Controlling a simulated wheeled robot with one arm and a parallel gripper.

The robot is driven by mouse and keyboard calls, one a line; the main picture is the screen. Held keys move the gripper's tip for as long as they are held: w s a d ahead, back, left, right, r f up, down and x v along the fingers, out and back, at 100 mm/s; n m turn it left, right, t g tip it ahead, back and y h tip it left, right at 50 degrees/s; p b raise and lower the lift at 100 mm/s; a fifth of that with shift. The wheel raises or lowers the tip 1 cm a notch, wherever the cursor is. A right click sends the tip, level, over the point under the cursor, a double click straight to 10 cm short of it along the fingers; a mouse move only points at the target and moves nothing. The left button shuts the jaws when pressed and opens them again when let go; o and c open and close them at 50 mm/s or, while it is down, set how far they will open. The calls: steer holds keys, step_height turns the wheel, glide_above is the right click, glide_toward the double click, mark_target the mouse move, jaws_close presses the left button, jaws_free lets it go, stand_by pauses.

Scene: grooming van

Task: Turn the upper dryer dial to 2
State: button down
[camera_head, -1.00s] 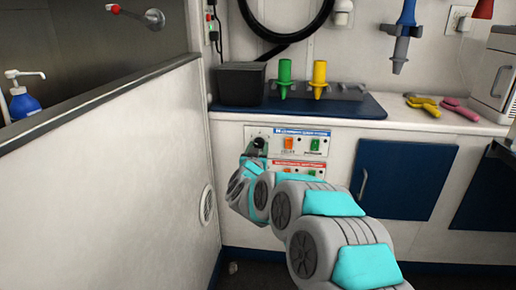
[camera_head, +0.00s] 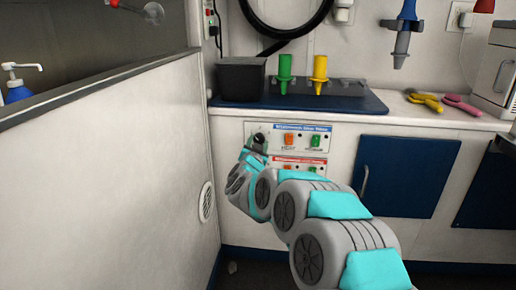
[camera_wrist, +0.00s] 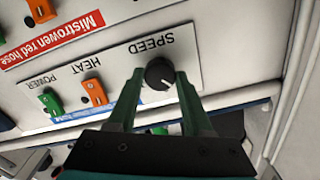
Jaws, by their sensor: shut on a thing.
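The upper dryer panel (camera_head: 317,140), with a blue-topped label, is on the front of the counter cabinet. Its round black speed dial (camera_wrist: 160,74) shows in the wrist view under the word SPEED, which appears upside down. A white pointer mark on the dial points to the lower right there; I cannot make out any numbers. My gripper (camera_wrist: 157,77) has one green finger on each side of the dial and is shut on it. In the head view, my gripper (camera_head: 258,142) reaches the panel's left end and largely hides the dial.
Beside the dial are orange HEAT (camera_wrist: 95,92) and green POWER (camera_wrist: 52,102) switches. The lower panel with a red label (camera_wrist: 52,38) sits directly below. A white partition (camera_head: 110,190) stands close on the left. Green and yellow nozzles (camera_head: 320,75) stand on the counter.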

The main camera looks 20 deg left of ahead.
steer(key=m+b, duration=0.3)
steer(key=m, duration=0.1)
steer(key=shift+f, duration=0.2)
steer(key=shift+r+m+b, duration=0.1)
steer(key=shift+m+b, duration=0.8)
steer(key=shift+m, duration=0.7)
steer(key=shift+c, duration=1.6)
jaws_free()
steer(key=shift+r, duration=0.1)
steer(key=v, duration=0.7)
steer(key=shift+s, duration=0.4)
